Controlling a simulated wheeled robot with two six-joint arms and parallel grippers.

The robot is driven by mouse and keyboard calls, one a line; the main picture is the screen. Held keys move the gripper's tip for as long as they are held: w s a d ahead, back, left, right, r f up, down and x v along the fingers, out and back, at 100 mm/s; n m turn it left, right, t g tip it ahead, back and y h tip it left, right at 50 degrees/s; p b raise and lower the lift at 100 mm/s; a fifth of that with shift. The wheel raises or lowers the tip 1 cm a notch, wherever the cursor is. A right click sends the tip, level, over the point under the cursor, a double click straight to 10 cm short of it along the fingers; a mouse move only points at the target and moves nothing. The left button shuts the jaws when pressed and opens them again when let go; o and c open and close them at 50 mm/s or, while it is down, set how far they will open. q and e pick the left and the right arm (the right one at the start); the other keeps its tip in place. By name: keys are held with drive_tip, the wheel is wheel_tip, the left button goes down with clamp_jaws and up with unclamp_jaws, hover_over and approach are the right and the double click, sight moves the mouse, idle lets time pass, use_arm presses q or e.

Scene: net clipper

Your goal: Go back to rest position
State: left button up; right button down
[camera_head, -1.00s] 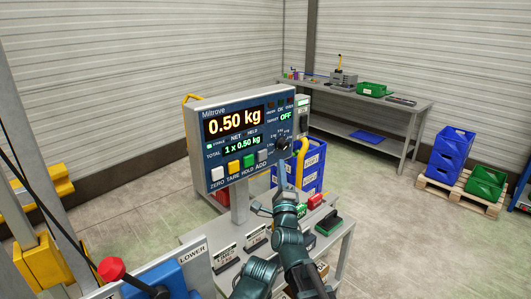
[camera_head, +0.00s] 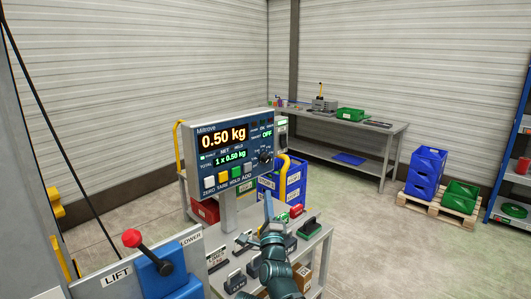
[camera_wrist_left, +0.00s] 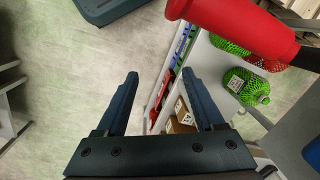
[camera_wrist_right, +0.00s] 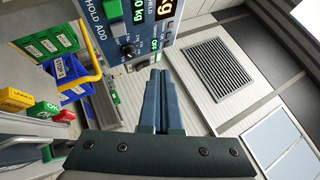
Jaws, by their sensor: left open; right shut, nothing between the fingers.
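My right gripper (camera_head: 268,208) is in front of the scale display (camera_head: 235,155), below and to the right of its buttons, and looks apart from it. In the right wrist view its fingers (camera_wrist_right: 159,72) are shut together with nothing between them, pointing toward the lower edge of the display panel (camera_wrist_right: 130,30). The display reads 0.50 kg, with OFF beside TARGET. My left gripper is outside the head view. In the left wrist view its fingers (camera_wrist_left: 163,100) are wide open and empty, over the floor and a table edge.
A lift lever with a red knob (camera_head: 132,238) stands at the lower left. The small table (camera_head: 318,240) below the display bears weights and stamps. A workbench (camera_head: 390,132) and blue crates (camera_head: 425,172) stand behind. Green netted goods (camera_wrist_left: 245,87) lie near my left gripper.

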drive_tip(key=s+d+f+n+g+y, duration=0.1)
drive_tip(key=s+d+f+n+g, duration=0.1)
drive_tip(key=f+n+g, duration=0.55)
drive_tip(key=s+d+f+n+g, duration=0.1)
drive_tip(key=d+f+n+g, duration=0.3)
drive_tip(key=f, duration=0.7)
drive_tip(key=s+d+f+n+g+h, duration=0.2)
drive_tip(key=s+d+f+n+g, duration=0.4)
drive_tip(key=s+f, duration=0.5)
drive_tip(key=s+d+f+n+g+h, duration=0.1)
drive_tip(key=s+d+n+g, duration=0.1)
drive_tip(key=s, duration=0.4)
drive_tip(key=s+d+f+n+g, duration=0.1)
drive_tip(key=s+d+g, duration=0.15)
drive_tip(key=s, duration=0.25)
drive_tip(key=s+a+n+g+h, duration=0.1)
drive_tip(key=s+a+n, duration=0.3)
drive_tip(key=a, duration=0.7)
drive_tip(key=shift+s+r, duration=0.25)
drive_tip(key=shift+s, duration=0.55)
drive_tip(key=shift+a, duration=0.1)
